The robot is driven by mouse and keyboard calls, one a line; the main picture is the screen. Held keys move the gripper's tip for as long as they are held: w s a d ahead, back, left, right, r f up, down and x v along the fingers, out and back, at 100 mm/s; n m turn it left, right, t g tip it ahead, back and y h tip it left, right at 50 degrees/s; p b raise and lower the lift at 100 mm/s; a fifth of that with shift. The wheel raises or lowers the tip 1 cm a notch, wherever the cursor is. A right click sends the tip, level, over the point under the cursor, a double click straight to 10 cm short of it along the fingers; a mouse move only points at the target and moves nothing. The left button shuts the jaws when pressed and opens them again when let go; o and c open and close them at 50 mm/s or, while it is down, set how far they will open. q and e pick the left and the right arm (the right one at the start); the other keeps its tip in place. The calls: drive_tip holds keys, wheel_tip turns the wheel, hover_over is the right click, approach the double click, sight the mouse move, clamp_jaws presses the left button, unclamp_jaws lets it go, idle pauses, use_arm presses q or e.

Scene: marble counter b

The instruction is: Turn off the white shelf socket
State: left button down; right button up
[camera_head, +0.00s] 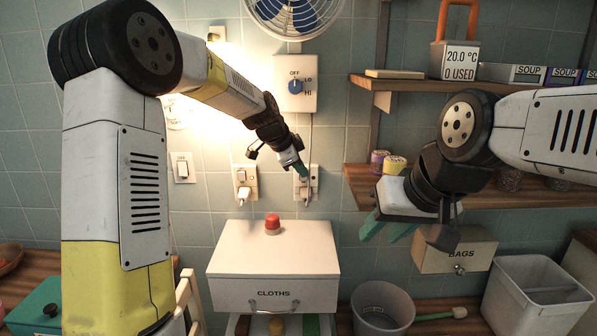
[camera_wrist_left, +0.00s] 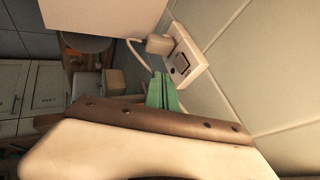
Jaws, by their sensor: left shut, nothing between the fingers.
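Two wall sockets with plugs in them sit side by side above the drawer box: a left one (camera_head: 245,184) and a right one (camera_head: 313,186), which is nearer the shelf. No label shows which is the white shelf socket. My left gripper (camera_head: 303,171) is shut and empty, with its green fingertips in front of the right socket and partly covering it. In the left wrist view a socket (camera_wrist_left: 184,63) with a rocker switch and a plug lies just beyond the shut fingertips (camera_wrist_left: 160,76); contact cannot be told. My right gripper (camera_head: 385,230) is open and empty.
A white CLOTHS drawer box (camera_head: 273,262) with a red button (camera_head: 272,224) stands below the sockets. A wall switch (camera_head: 183,167) is at left, a fan dial (camera_head: 295,87) above. Wooden shelves (camera_head: 420,84), a BAGS box (camera_head: 453,250) and grey bins are at right.

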use_arm(q)
drive_tip(key=s+a+r, duration=0.2)
drive_tip(key=a+r, duration=0.1)
drive_tip(key=r, duration=0.5)
drive_tip(key=shift+s+a, duration=0.15)
drive_tip(key=shift+a, duration=0.15)
drive_tip(key=s+a+f+n+y, duration=0.1)
drive_tip(key=s+a+n, duration=0.2)
drive_tip(key=s, duration=0.8)
drive_tip(key=s+a+f+n+y, duration=0.1)
drive_tip(key=s+a+f+n, duration=0.1)
drive_tip(key=s+a+n, duration=0.2)
drive_tip(key=s+a+f+n, duration=0.1)
drive_tip(key=s+a+n, duration=0.3)
drive_tip(key=s+n, duration=0.5)
drive_tip(key=s, duration=0.9)
drive_tip(key=shift+s+a+f+y, duration=0.15)
drive_tip(key=shift+a+f+y, duration=0.05)
drive_tip(key=shift+f+y, duration=0.2)
drive_tip(key=shift+r, duration=0.1)
